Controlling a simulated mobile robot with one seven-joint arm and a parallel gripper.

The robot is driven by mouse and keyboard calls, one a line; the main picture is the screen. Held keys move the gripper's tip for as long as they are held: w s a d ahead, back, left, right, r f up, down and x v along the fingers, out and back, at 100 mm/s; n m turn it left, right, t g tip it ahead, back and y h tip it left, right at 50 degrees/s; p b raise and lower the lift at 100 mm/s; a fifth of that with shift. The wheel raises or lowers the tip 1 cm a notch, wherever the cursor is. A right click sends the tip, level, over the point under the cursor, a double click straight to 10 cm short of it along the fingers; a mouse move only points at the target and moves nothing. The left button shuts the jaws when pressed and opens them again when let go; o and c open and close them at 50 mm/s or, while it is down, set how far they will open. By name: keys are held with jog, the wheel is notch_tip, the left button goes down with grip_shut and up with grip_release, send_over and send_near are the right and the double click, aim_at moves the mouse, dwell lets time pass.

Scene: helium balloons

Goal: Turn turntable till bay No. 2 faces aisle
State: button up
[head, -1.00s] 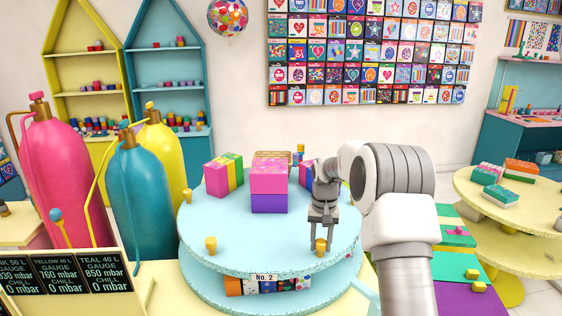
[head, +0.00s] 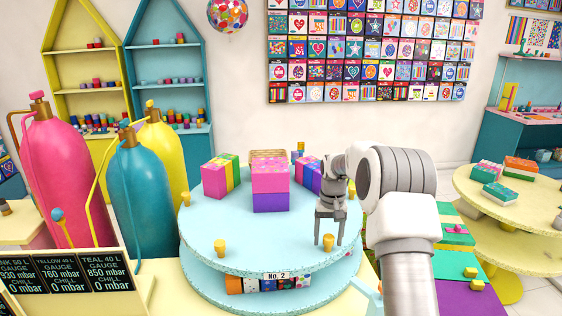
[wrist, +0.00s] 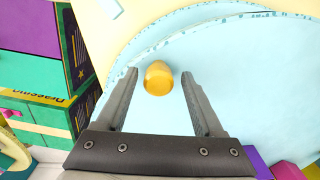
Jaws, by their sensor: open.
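The light blue turntable (head: 265,228) fills the middle of the head view. Its "No. 2" label (head: 277,275) is on the front rim, above an opening with patterned boxes (head: 265,285). Yellow pegs stand near its edge, one at front left (head: 219,247) and one at front right (head: 328,241). My gripper (head: 328,240) points down over the front right peg, one finger either side. In the wrist view the peg (wrist: 158,78) sits between the open fingers, with gaps visible both sides.
Pink and purple boxes (head: 270,188) and a pink, yellow and green stack (head: 220,176) stand on the turntable. Gas cylinders (head: 140,205) are close on its left. Gauge signs (head: 75,270) stand front left. A round yellow table (head: 510,220) is at right.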

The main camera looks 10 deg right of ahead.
jog(key=shift+r+p, duration=1.45)
jog(key=shift+r, duration=1.4)
notch_tip(320, 180, up, 12)
jog(key=shift+f, duration=0.25)
